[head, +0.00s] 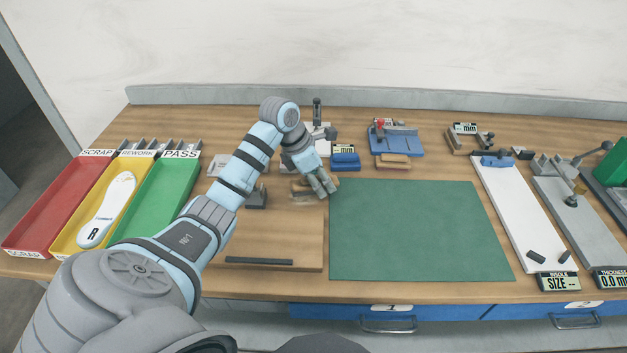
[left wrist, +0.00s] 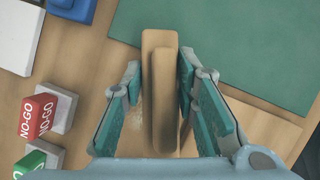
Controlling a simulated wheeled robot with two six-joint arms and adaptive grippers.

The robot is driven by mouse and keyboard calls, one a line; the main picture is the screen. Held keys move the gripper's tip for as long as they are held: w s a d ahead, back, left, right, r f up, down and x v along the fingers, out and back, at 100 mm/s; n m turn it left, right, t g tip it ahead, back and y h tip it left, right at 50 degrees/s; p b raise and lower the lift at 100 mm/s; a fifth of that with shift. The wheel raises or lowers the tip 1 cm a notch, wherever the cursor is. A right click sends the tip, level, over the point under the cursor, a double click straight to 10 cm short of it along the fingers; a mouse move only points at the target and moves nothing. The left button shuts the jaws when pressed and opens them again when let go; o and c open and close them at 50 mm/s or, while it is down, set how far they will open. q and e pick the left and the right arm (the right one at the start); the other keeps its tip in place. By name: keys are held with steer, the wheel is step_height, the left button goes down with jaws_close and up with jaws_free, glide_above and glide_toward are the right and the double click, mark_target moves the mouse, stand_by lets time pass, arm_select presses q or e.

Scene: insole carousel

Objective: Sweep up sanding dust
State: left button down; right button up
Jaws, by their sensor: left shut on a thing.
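My left gripper (head: 322,187) is over the wooden board, just left of the green mat's upper left corner. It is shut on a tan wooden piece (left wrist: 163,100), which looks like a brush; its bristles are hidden. In the left wrist view the gripper (left wrist: 160,95) has one finger on each side of this piece. A faint greyish patch (head: 303,201), perhaps sanding dust, lies on the wooden board (head: 275,225) beside the gripper. The right gripper is not in view.
The green mat (head: 415,235) is bare. Red (head: 50,215), yellow (head: 70,238) and green (head: 160,205) trays stand at left; an insole (head: 108,208) lies in the yellow one. A black strip (head: 258,262) lies on the board's front. Gauges and fixtures line the back and right.

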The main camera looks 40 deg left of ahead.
arm_select(q)
steer(key=r, duration=0.1)
steer(key=r+p, duration=0.2)
steer(key=shift+d+r, duration=0.25)
steer(key=shift+r, duration=0.1)
steer(key=shift+s+r, duration=0.2)
steer(key=shift+r, duration=0.1)
steer(key=shift+s+a+f, duration=0.1)
steer(key=shift+a+f, duration=0.15)
steer(key=shift+a, duration=0.2)
steer(key=r+p, duration=0.3)
steer(key=shift+d+r, duration=0.15)
steer(key=shift+d, duration=0.05)
steer(key=shift+a, duration=0.1)
